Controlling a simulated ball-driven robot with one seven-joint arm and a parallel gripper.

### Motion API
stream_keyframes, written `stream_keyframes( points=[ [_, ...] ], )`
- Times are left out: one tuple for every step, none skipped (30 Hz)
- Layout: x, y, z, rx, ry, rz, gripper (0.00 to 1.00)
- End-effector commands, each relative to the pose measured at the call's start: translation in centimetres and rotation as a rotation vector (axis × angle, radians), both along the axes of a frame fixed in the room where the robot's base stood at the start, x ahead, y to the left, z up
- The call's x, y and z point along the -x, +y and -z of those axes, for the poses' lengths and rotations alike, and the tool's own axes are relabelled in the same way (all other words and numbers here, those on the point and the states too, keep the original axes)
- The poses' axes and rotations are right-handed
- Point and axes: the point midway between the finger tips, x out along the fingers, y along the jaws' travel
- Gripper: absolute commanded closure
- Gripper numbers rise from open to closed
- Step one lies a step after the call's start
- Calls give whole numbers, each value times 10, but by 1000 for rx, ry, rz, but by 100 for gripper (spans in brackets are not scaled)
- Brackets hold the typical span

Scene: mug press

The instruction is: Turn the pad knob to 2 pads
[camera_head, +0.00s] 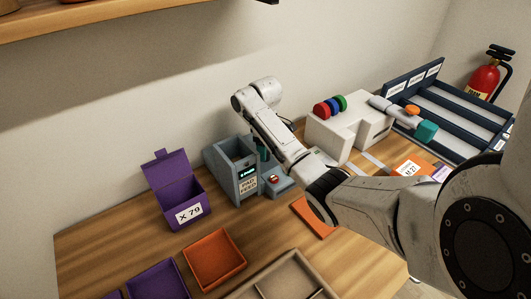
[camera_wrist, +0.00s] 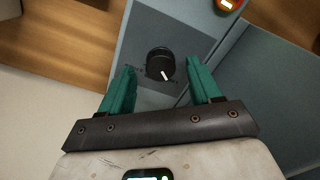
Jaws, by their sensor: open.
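The grey-blue pad machine (camera_head: 222,160) stands on the table near the wall, with a small green-lit display (camera_head: 247,174) too small to read surely. Its black round knob (camera_wrist: 160,62) shows in the wrist view, its white pointer line toward the lower right of the picture. Faint marks beside the knob are unreadable. My gripper (camera_wrist: 160,75) is open, with one teal finger on each side of the knob and gaps between. In the head view my gripper (camera_head: 263,151) is at the machine's right side, and the knob is hidden there.
A red button (camera_head: 274,180) sits on the machine's front block; it shows in the wrist view too. An open purple box (camera_head: 180,195) stands left of the machine. A white press with coloured rings (camera_head: 330,106) stands right. Orange (camera_head: 214,260) and purple trays lie in front.

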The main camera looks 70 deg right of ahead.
Motion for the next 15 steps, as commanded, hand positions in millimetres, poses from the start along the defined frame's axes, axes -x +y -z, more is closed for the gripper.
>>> stream_keyframes(
  points=[
    [1,0,6,-1,1,1,37],
    [1,0,9,-1,2,1,37],
    [1,0,12,-1,2,1,37],
    [1,0,14,-1,1,0,37],
    [1,0,16,-1,1,0,37],
    [1,0,17,-1,1,0,37],
    [1,0,18,0,1,0,37],
    [1,0,18,0,1,0,37],
    [1,0,19,0,0,0,37],
    [1,0,19,0,0,0,37],
    [0,0,19,0,0,0,37],
    [0,0,19,0,0,0,37],
    [0,0,19,0,0,0,37],
    [0,0,19,0,0,0,37],
    [0,0,19,0,0,0,37]
  ],
)
